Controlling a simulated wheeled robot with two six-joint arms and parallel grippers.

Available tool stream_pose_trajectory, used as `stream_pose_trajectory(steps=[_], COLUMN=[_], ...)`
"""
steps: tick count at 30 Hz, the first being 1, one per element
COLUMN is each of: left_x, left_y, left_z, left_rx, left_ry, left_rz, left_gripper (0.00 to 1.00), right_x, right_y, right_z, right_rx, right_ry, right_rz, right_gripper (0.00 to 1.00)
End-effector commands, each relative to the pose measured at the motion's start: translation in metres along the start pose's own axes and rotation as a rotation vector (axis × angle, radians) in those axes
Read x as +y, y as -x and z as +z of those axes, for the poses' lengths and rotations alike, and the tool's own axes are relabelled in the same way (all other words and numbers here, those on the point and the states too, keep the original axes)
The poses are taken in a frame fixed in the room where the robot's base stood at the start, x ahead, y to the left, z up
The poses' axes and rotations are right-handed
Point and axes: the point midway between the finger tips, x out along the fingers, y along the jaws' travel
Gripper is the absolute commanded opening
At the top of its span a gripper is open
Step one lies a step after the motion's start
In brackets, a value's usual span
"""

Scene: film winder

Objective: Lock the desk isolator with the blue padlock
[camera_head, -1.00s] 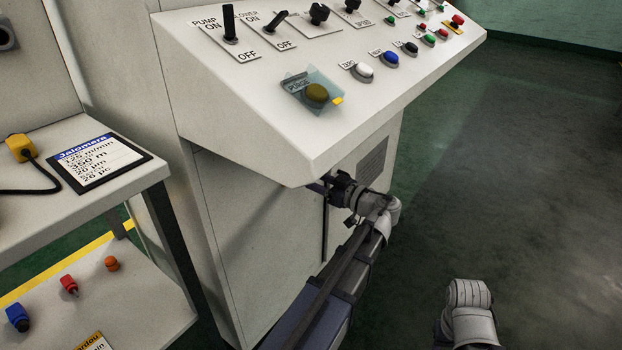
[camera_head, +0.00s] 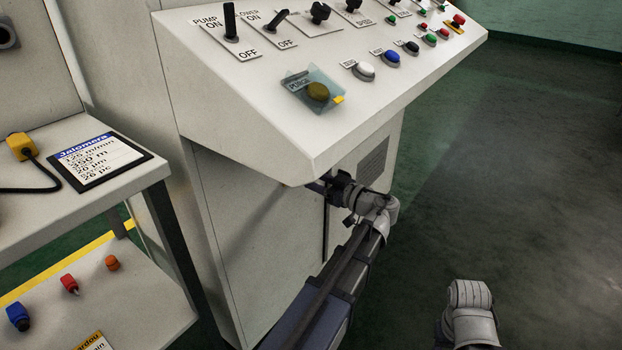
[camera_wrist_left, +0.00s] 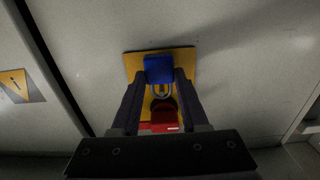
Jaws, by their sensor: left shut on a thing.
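The blue padlock (camera_wrist_left: 158,70) is between the fingers of my left gripper (camera_wrist_left: 160,78) in the left wrist view, which is shut on it. Its metal shackle points down in the picture, toward a red part (camera_wrist_left: 164,110) of the isolator. A yellow plate (camera_wrist_left: 184,60) lies behind them on a pale panel. I cannot tell whether the shackle passes through the isolator or only overlaps it. In the head view my left arm reaches under the console's front edge, and the fingers, padlock and isolator are hidden there. My right gripper is out of view.
The sloping console (camera_head: 240,110) with its switches and buttons overhangs my left arm. At left are a bench with a sign (camera_head: 95,160) and a lower shelf (camera_head: 130,300) with small blue, red and orange items. Open floor (camera_head: 530,190) lies to the right.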

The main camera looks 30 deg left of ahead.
Motion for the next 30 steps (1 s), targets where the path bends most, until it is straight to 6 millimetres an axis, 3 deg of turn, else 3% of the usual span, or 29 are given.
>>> stream_pose_trajectory(steps=[10, 30], left_x=[0.000, -0.001], left_y=[-0.012, -0.011], left_z=[0.000, 0.003], left_rx=[0.001, -0.001], left_ry=[0.000, 0.000], left_rz=[-0.002, -0.002], left_gripper=[0.00, 0.00], right_x=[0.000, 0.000], right_y=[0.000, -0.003], right_z=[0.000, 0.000], right_rx=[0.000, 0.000], right_ry=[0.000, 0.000], right_rz=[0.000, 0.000], right_gripper=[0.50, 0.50])
